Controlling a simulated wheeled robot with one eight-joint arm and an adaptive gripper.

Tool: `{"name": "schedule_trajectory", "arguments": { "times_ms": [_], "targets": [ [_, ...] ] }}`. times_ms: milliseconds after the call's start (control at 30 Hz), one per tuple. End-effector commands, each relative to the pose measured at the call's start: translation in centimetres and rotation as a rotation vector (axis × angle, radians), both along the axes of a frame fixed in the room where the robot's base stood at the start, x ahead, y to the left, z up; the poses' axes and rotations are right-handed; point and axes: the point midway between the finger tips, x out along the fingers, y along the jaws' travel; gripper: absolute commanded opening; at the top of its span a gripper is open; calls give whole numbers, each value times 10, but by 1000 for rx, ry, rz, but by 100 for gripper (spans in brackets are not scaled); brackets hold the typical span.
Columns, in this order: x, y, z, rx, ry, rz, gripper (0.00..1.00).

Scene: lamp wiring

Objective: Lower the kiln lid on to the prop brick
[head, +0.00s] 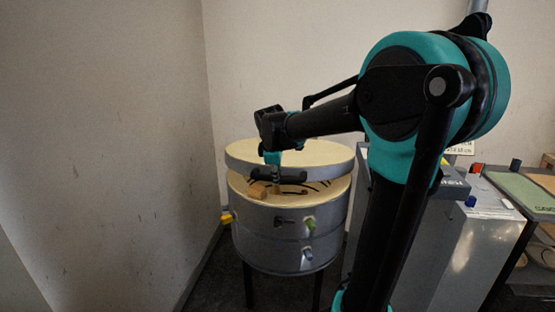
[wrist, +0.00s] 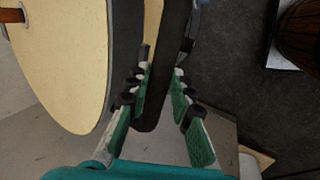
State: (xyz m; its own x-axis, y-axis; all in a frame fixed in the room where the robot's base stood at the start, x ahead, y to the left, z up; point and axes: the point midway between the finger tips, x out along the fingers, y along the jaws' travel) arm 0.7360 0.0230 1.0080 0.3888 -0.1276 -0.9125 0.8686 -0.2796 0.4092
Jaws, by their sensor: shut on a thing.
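The kiln (head: 262,250) is a grey round drum on dark legs in the middle of the head view. Its lid (head: 318,151), cream on top with a grey rim, is held above the body with a gap below it. The orange-brown prop brick (head: 257,191) lies on the kiln's front rim, near the lid's lower edge; I cannot tell whether they touch. My gripper (head: 277,172) is at the lid's front, shut on the black lid handle (head: 293,175). In the wrist view the handle (wrist: 165,70) runs between my fingers, with the lid (wrist: 70,60) at left.
A grey cabinet (head: 455,245) and a bench with a green mat (head: 525,190) stand at right. Floor at left is clear.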

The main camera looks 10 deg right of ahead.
Motion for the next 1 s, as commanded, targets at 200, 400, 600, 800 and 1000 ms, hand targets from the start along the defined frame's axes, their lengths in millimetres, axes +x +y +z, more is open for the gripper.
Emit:
{"name": "schedule_trajectory", "arguments": {
  "times_ms": [200,400,600,800,1000],
  "targets": [
    [-4,2,-37,-17,-58,2,0],
    [-9,2,-53,-25,-82,2,0],
    [-10,2,-56,-25,-83,1,0],
    [-11,2,-56,-26,-82,1,28],
    [-11,2,-55,-25,-81,1,42]
  ]
}}
